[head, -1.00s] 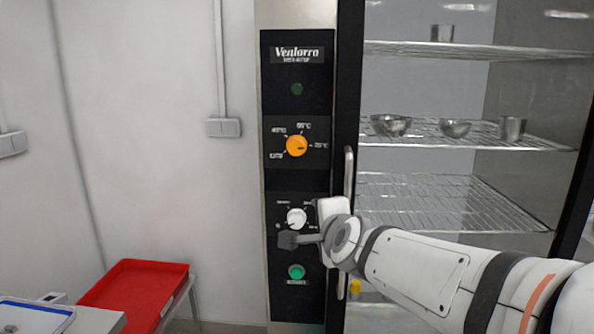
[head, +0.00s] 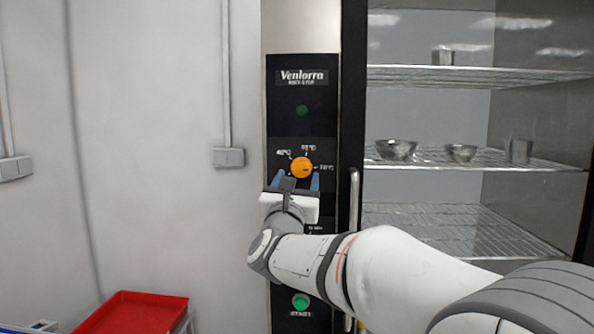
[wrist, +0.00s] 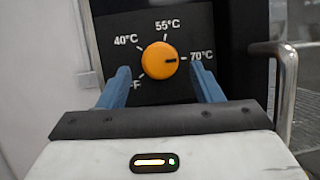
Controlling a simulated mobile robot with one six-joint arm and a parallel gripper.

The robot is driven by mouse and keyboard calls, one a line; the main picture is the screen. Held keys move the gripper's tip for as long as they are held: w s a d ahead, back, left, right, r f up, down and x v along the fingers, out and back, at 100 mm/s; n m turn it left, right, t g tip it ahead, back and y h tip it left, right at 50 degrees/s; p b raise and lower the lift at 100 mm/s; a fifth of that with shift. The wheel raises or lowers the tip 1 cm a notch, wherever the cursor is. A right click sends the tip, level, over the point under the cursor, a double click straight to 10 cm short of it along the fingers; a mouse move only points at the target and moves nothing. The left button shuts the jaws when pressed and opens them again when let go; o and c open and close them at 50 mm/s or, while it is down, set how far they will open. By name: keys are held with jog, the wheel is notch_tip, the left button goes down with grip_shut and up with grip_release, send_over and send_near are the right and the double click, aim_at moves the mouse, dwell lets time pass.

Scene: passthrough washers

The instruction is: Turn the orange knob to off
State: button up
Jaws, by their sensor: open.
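The orange knob (head: 301,167) sits on the black control panel (head: 301,95) of the cabinet. In the wrist view, the orange knob (wrist: 160,59) has a dark mark pointing right, toward the 70°C label. The 55°C and 40°C labels also show; the lowest-left label is partly hidden by a finger. My gripper (head: 296,182) is just below the knob in the head view, and its blue fingers point at the panel. In the wrist view, my gripper (wrist: 165,84) is open, one finger to each side below the knob, apart from it and empty.
A vertical door handle (head: 354,200) stands right of the panel, close to my arm. The glass-fronted cabinet holds wire shelves (head: 460,75) with metal bowls (head: 396,149). A green button (head: 301,301) is lower on the panel. A red tray (head: 135,312) is at bottom left.

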aim_at(301, 168)
jog(key=shift+p+x, duration=0.35)
jog(key=shift+x, duration=1.1)
jog(key=shift+c, duration=0.5)
jog(key=c, duration=0.9)
jog(key=shift+s+a, duration=0.1)
